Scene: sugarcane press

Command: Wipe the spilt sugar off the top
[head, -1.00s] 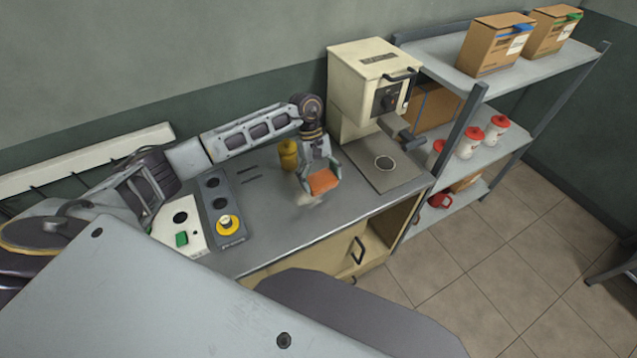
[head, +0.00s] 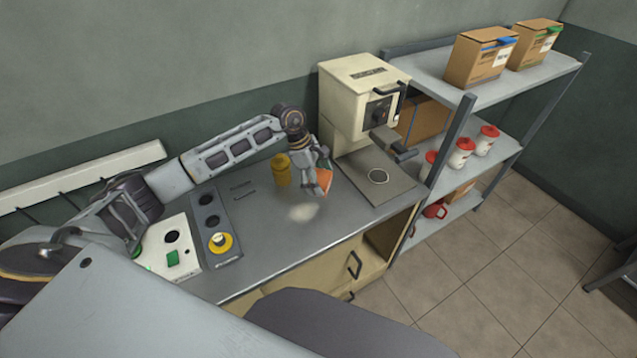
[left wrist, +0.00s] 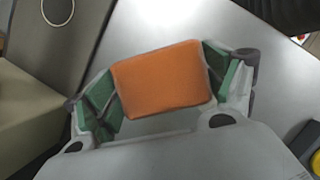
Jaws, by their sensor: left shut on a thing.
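My left gripper (head: 319,183) is shut on an orange sponge (head: 324,179), just over the grey counter top (head: 270,235). In the left wrist view the sponge (left wrist: 162,79) sits between the green-padded fingers. I cannot tell whether it touches the counter. A pale patch of spilt sugar (head: 301,212) lies on the counter, just to the left of and nearer than the sponge. My right gripper is not in view.
A yellow container (head: 281,170) stands left of the gripper. The cream press (head: 352,112) with its flat base plate (head: 372,182) is to the right. A control panel (head: 172,258) and a grey panel (head: 210,222) lie at left. A shelf rack (head: 490,155) stands beyond the press.

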